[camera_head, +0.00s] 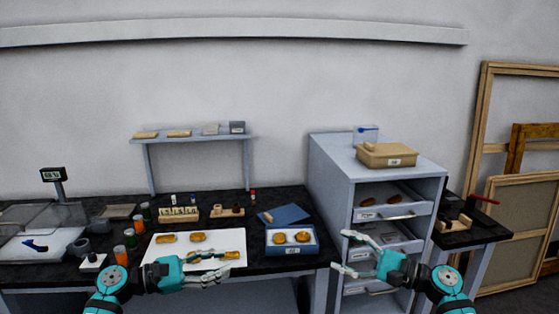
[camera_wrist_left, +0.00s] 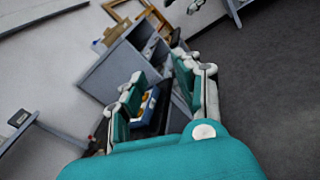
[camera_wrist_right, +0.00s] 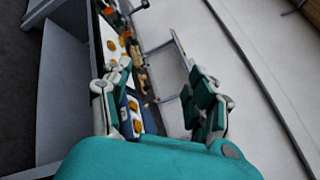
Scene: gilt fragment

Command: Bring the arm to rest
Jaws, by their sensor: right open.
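My left gripper (camera_head: 238,268) is in front of the white sheet on the black bench, pointing right. In the left wrist view its fingers (camera_wrist_left: 158,95) stand apart with nothing between them. My right gripper (camera_head: 345,253) is open and empty in front of the drawer cabinet, pointing left. Its fingers are wide apart in the right wrist view (camera_wrist_right: 160,98). Gilt pieces (camera_head: 166,239) lie on the white sheet (camera_head: 160,252); one is partly hidden by my left gripper. A blue box (camera_head: 292,250) holds two gilt pieces.
The grey cabinet (camera_head: 330,170) has open drawers (camera_head: 405,212) near my right gripper and a tan box (camera_head: 386,157) on top. Bottles, a scale (camera_head: 40,245) and a small rack (camera_head: 179,215) stand on the bench. Frames (camera_head: 520,225) lean at the right.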

